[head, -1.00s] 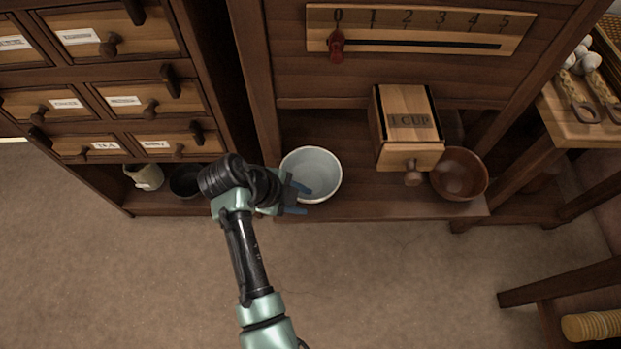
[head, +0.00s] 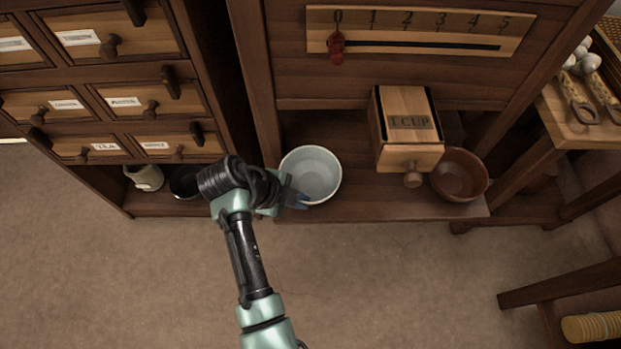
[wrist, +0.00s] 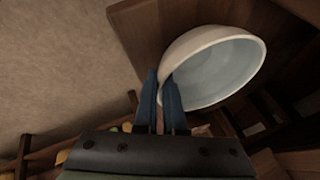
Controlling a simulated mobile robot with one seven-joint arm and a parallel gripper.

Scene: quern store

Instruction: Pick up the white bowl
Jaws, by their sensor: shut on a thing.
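The white bowl (head: 312,172) stands upright on the low wooden shelf under the slider board in the head view. My gripper (head: 301,199) reaches it from the left and is shut on its near-left rim. In the wrist view the bowl (wrist: 214,66) shows its pale inside, and the blue fingers of my gripper (wrist: 161,92) pinch its wall, one finger on each side. The bowl appears to rest on the shelf; I cannot tell any gap beneath it.
A brown bowl (head: 459,175) sits right on the same shelf (head: 376,204), beside a wooden box marked 1 CUP (head: 408,135). A drawer cabinet (head: 113,91) stands left, with a jar (head: 146,177) and dark bowl (head: 185,181) below. Open floor lies in front.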

